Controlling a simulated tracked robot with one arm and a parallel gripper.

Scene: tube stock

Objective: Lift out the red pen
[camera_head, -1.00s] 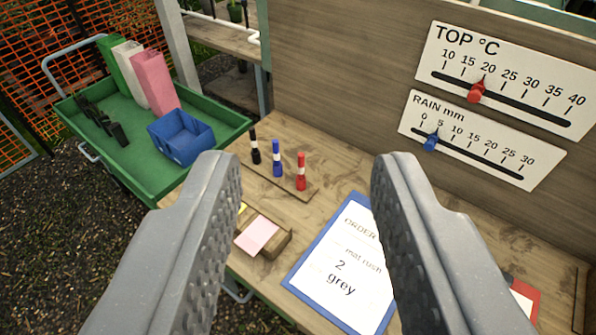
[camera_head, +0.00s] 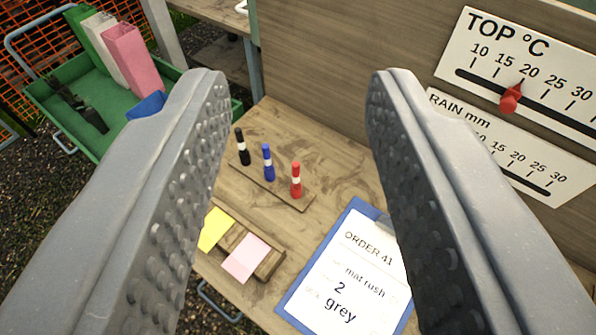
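The red pen (camera_head: 296,181) stands upright in a flat wooden holder (camera_head: 272,190) on the wooden bench. It has a white band and is at the right end of a row. A blue pen (camera_head: 268,163) stands in the middle and a black pen (camera_head: 242,148) at the left end. My gripper (camera_head: 298,85) is open and empty. Its two grey, studded fingers stand wide apart in the foreground, and the pens show in the gap between them, farther off. No finger appears to touch a pen.
A blue clipboard (camera_head: 292,309) reading "ORDER 41, mat rush, 2, grey" lies at front right. A wooden block with yellow (camera_head: 214,229) and pink (camera_head: 246,258) notes is in front of the pens. A panel with gauges (camera_head: 512,97) rises behind. A green cart (camera_head: 68,138) stands left.

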